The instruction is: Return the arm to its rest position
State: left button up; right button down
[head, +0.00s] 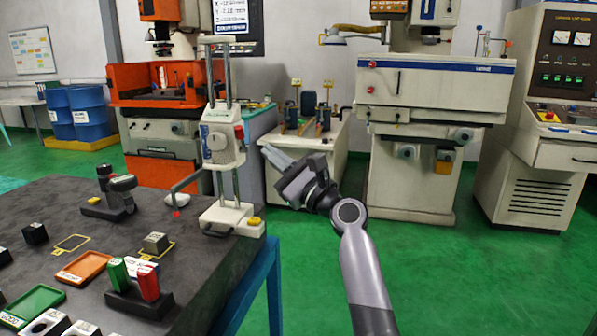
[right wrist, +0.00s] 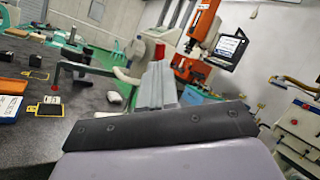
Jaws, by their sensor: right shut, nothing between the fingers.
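My right gripper (head: 272,155) shows in the middle of the head view, at the end of my grey right arm. Its fingers are shut with nothing between them and point to the upper left. It is in the air over the green floor, to the right of the dark table (head: 190,262) and the white column gauge (head: 222,150). In the right wrist view the shut fingers (right wrist: 158,85) stand in front of the white gauge (right wrist: 137,62), apart from it as far as I can tell. My left gripper does not show.
The table bears an orange tray (head: 83,267), a green tray (head: 32,304), a small grey block (head: 156,243) and a holder with red and green handles (head: 138,285). Large machines, one white (head: 430,95) and one orange (head: 160,85), stand behind. The green floor (head: 450,280) on the right is clear.

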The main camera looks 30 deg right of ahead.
jog(key=r+v, duration=0.1)
jog(key=v, duration=0.5)
jog(key=shift+s+a, duration=0.2)
jog(key=shift+s, duration=0.1)
jog(key=s+a+f+n+g+h, duration=0.25)
jog(key=f+n, duration=0.35)
jog(key=f, duration=0.7)
jog(key=s+a+f+n+g+h, duration=0.15)
jog(key=s+f+n+g, duration=0.35)
jog(key=f, duration=0.8)
jog(key=s+a+f+n+g, duration=0.1)
jog(key=s+a+f+n, duration=0.3)
jog(key=s+f+n, duration=0.4)
jog(key=s+a+f+n+g+p, duration=0.1)
jog(key=s+a+f+n, duration=0.3)
jog(key=s+f+n, duration=0.5)
jog(key=shift+s+g, duration=0.55)
jog(key=shift+g, duration=0.2)
jog(key=shift+f, duration=0.1)
